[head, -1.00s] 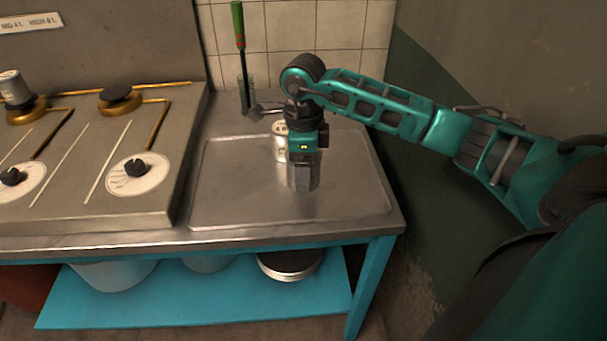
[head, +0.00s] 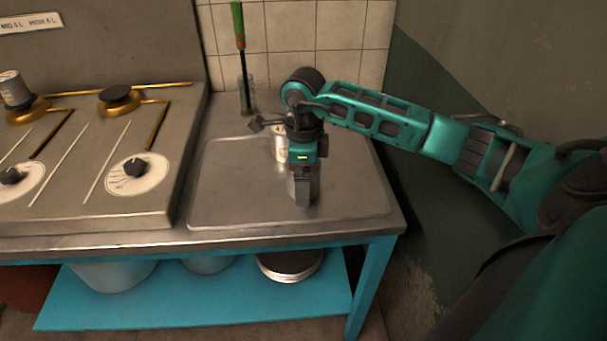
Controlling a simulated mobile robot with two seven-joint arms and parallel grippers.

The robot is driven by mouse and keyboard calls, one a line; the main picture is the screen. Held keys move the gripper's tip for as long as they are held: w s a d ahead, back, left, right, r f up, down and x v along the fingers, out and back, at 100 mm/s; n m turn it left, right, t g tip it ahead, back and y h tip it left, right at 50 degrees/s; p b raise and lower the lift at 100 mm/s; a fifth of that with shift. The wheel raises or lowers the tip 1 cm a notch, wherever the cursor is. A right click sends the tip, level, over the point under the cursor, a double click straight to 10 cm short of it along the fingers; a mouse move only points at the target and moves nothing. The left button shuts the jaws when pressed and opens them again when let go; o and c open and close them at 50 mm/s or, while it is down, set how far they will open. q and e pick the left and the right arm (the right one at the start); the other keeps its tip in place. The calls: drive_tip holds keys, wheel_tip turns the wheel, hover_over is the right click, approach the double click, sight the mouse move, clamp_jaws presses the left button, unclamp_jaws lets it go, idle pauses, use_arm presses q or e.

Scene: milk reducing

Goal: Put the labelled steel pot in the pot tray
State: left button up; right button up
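A small steel pot (head: 280,150) with a pale label stands upright toward the back of the shallow, rimmed steel tray (head: 235,200) in the worktop. My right arm hides much of the pot's right side. My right gripper (head: 303,196) points down over the tray, in front of the pot and slightly right of it, and looks apart from it. No object shows at its fingertips, but its finger gap cannot be made out from this side. My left gripper is not in view.
A stove with burners and knobs (head: 135,168) stands left of the tray. Another labelled steel container (head: 14,90) stands on its far-left burner. A green-handled tool (head: 239,40) stands in a glass behind the tray. A blue lower shelf (head: 190,300) holds pots.

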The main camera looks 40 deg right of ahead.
drive_tip(key=shift+r, duration=0.25)
use_arm(q)
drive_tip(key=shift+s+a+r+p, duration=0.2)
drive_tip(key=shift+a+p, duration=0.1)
drive_tip(key=shift+p, duration=0.35)
use_arm(e)
wheel_tip(320, 180, up, 12)
drive_tip(key=shift+f, duration=0.1)
